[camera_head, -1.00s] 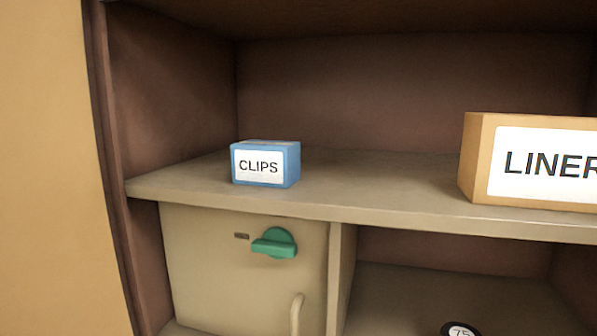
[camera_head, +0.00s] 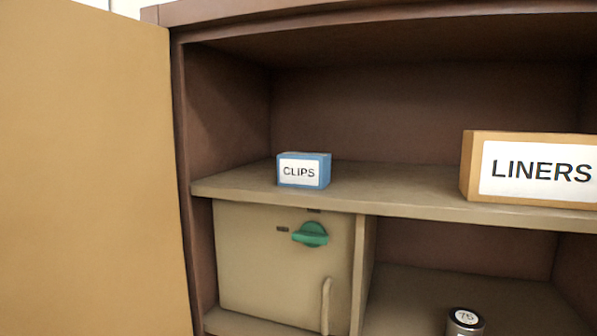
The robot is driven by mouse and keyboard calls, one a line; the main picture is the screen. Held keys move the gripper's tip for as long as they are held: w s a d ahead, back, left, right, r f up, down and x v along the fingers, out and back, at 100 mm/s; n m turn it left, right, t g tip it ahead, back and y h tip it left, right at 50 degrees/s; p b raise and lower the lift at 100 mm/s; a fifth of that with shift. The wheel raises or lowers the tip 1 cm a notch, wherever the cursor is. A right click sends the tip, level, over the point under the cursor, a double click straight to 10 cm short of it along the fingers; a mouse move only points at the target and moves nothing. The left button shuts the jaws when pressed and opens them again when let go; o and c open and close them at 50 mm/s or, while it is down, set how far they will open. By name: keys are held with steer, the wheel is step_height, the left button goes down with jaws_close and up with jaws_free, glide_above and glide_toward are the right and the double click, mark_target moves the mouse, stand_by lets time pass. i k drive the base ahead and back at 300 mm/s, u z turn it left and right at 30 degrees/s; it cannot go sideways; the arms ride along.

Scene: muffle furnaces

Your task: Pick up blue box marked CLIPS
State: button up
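The blue box marked CLIPS (camera_head: 304,170) stands upright on the cabinet's upper shelf (camera_head: 400,190), left of the picture's middle. Its white label faces me and it sits close to the shelf's front edge. Nothing touches it. My gripper does not show in this view, so its distance from the box and its state are hidden.
An orange-brown box marked LINERS (camera_head: 530,168) stands on the same shelf at right. Below are a beige compartment door (camera_head: 255,275) with a green knob (camera_head: 311,234) and a small round weight or can (camera_head: 465,321). An open tan door (camera_head: 90,170) fills the left side.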

mark_target(306, 170)
steer(key=u, duration=0.05)
steer(key=i, duration=0.9)
steer(key=z, duration=0.1)
